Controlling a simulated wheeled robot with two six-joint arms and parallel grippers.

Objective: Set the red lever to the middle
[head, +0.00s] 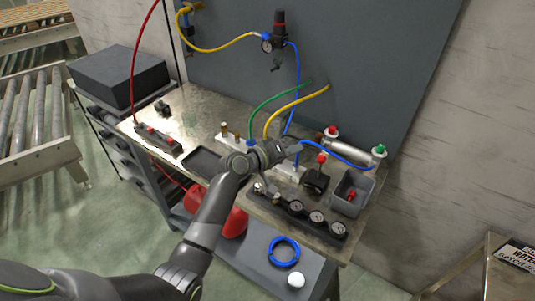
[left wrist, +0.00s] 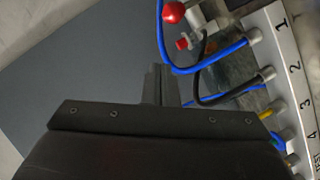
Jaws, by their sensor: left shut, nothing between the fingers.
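The red lever (head: 321,158) has a round red knob and rises from a small black box (head: 316,181) on the workbench. I cannot tell its exact setting. My left gripper (head: 292,146) is to the left of the knob and looks apart from it. In the left wrist view its fingers (left wrist: 160,84) are shut with nothing between them. A red ball on a pale stem, which looks like the lever's knob (left wrist: 173,12), shows at the top of that view, beyond the fingertips. My right gripper is in neither view.
A numbered white manifold (left wrist: 285,70) with blue, black and yellow hoses is close on the right in the wrist view.

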